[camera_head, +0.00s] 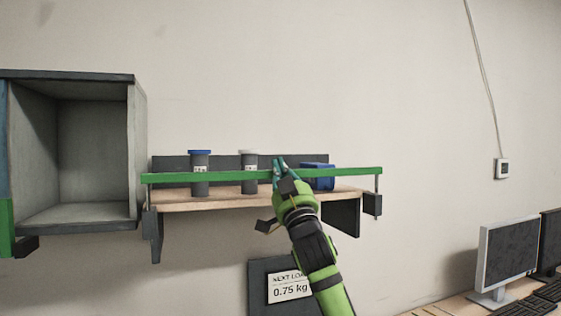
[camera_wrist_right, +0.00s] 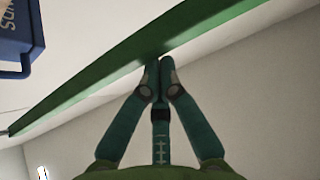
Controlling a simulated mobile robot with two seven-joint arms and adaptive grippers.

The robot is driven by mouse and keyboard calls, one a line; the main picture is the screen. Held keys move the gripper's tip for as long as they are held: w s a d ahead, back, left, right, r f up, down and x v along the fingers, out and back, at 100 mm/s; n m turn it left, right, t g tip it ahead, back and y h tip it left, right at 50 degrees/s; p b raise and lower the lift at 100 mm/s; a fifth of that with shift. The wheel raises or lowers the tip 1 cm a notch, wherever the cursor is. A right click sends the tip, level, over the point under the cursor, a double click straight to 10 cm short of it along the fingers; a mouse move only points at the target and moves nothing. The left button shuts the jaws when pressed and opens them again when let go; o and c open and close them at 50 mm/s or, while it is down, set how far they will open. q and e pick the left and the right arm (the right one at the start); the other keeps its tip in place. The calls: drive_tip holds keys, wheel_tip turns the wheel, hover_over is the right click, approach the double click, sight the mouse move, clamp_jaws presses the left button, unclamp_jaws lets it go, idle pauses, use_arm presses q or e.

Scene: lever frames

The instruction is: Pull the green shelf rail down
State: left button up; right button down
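The green shelf rail (camera_head: 225,174) is a long bar running level across the front of the wooden shelf (camera_head: 215,201), hung on thin rods at both ends. My right gripper (camera_head: 279,168) is at the rail, a little right of its middle. In the right wrist view the rail (camera_wrist_right: 95,88) crosses diagonally, and the fingers of the right gripper (camera_wrist_right: 158,62) converge on it, tips almost together. They look shut on the rail; the contact itself is partly hidden. My left gripper is not in view.
Two dark jars, one blue-lidded (camera_head: 200,175), one pale-lidded (camera_head: 249,174), and a blue box (camera_head: 318,181) stand on the shelf behind the rail. An open grey cabinet (camera_head: 138,150) is left. A sign (camera_head: 289,288) hangs below. Monitors (camera_head: 507,252) stand lower right.

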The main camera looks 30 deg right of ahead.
drive_tip(key=shift+f, duration=0.1)
wheel_tip(320, 180, down, 8)
drive_tip(key=b, duration=0.7)
wheel_tip(320, 180, up, 5)
drive_tip(key=p, duration=0.4)
drive_tip(key=b+v, duration=0.7)
drive_tip(key=v, duration=0.3)
drive_tip(key=shift+s+f, duration=0.2)
drive_tip(key=shift+f, duration=0.15)
